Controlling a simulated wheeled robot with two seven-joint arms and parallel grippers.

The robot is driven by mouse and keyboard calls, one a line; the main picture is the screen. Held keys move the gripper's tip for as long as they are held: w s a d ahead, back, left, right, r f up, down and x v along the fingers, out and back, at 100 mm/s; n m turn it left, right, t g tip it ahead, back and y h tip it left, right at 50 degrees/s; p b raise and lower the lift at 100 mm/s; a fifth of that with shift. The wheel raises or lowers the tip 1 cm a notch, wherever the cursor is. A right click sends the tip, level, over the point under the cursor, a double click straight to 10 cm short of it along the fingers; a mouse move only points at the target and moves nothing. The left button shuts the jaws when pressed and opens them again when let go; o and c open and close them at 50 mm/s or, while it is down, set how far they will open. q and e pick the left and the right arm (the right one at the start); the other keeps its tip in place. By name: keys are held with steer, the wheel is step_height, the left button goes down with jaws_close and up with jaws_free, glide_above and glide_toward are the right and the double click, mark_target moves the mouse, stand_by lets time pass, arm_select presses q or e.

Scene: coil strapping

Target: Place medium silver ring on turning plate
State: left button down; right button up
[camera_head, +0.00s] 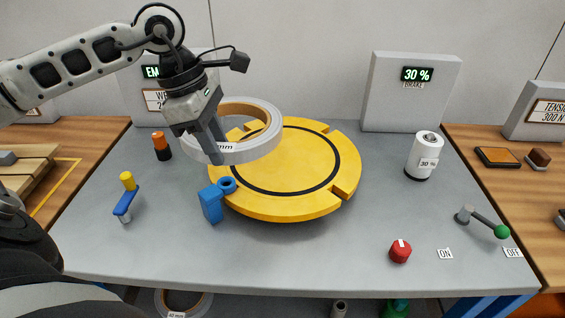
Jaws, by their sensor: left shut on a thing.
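The medium silver ring (262,146) is a flat silver coil with a brown inner core and a white label ending in "mm". My left gripper (215,155) is shut on its left side and holds it over the left part of the turning plate, apparently above the surface. The turning plate (300,195) is a yellow disc with a black circle line and notches in its rim. The ring and gripper hide its far left part. My right gripper is not in view; a dark arm part shows at the lower left.
A blue block with a loop (211,203) stands at the plate's front left edge. A blue lever with a yellow knob (126,200) and an orange-black cylinder (161,146) are left. A white cylinder (423,156), red knob (400,251) and green-tipped lever (485,222) are right.

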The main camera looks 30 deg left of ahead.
arm_select(q)
steer(key=shift+w+r, duration=0.1)
steer(key=shift+r, duration=0.15)
steer(key=shift+w+p, duration=0.25)
steer(key=shift+p, duration=0.05)
steer(key=w+d+f+p, duration=0.1)
steer(key=w+f, duration=0.2)
steer(key=w, duration=0.1)
steer(key=w+d+f+p, duration=0.1)
steer(key=w+f, duration=0.1)
steer(key=w, duration=0.2)
steer(key=w+d+f+p, duration=0.1)
steer(key=w+f, duration=0.2)
steer(key=w, duration=0.1)
steer(key=shift+d+f, duration=0.35)
steer(key=shift+d, duration=0.05)
steer(key=shift+w+d+f, duration=0.1)
steer(key=shift+w+f, duration=0.25)
steer(key=shift+f, duration=0.2)
step_height(320, 180, down, 3)
steer(key=shift+r+p, duration=0.1)
steer(key=shift+p, duration=0.25)
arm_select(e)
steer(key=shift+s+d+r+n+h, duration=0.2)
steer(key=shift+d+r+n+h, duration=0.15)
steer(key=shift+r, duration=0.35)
arm_select(q)
steer(key=shift+f, duration=0.2)
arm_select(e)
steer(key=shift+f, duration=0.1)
